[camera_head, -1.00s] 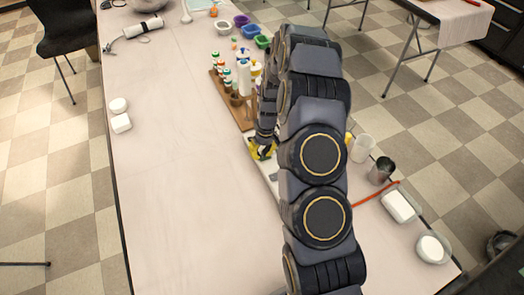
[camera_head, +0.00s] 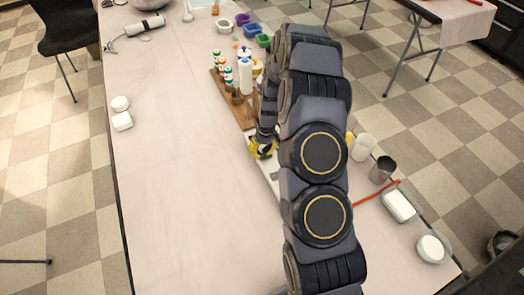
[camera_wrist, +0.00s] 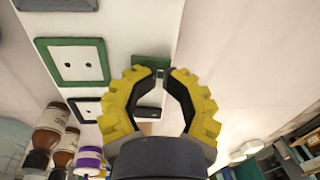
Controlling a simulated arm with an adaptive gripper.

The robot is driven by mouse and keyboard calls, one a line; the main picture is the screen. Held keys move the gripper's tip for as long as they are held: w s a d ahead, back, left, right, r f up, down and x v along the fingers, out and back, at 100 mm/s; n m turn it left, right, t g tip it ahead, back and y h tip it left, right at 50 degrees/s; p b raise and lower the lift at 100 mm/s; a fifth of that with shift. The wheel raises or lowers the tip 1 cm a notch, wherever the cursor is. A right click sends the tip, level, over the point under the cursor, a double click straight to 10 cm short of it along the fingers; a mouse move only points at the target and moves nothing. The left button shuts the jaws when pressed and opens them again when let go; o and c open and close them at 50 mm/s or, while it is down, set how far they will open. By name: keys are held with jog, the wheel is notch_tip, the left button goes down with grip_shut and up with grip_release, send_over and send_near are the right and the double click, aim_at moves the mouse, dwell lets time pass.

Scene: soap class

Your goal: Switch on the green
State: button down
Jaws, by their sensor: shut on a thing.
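A white socket panel (camera_head: 264,166) lies on the table, partly hidden by my arm. In the wrist view, the panel (camera_wrist: 125,22) carries a green-framed socket (camera_wrist: 75,62) and a green switch (camera_wrist: 150,62). A black-framed socket (camera_wrist: 84,109) and a black switch (camera_wrist: 147,113) are on the same panel. My gripper (camera_wrist: 158,77) has its yellow-and-black fingertips closed at the green switch, partly covering it. The black switch shows through the gap between the curved fingers. In the head view, my gripper (camera_head: 263,149) is low at the panel.
A wooden rack (camera_head: 220,86) with several bottles stands behind the panel. Cups (camera_head: 362,147), a metal beaker (camera_head: 382,169) and white soap blocks (camera_head: 399,206) stand at the right. Coloured bowls (camera_head: 247,30) are at the back. The table's left front (camera_head: 185,210) is clear.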

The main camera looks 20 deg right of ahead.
jog(key=shift+s+a+f, duration=0.35)
jog(key=shift+f, duration=0.05)
jog(key=shift+d, duration=0.15)
jog(key=shift+d+r, duration=0.2)
jog(key=shift+d, duration=0.7)
notch_tip(320, 180, up, 14)
jog(key=d, duration=0.1)
jog(key=shift+w+d+r, duration=0.15)
jog(key=shift+w+d, duration=0.05)
jog(key=shift+d, duration=0.05)
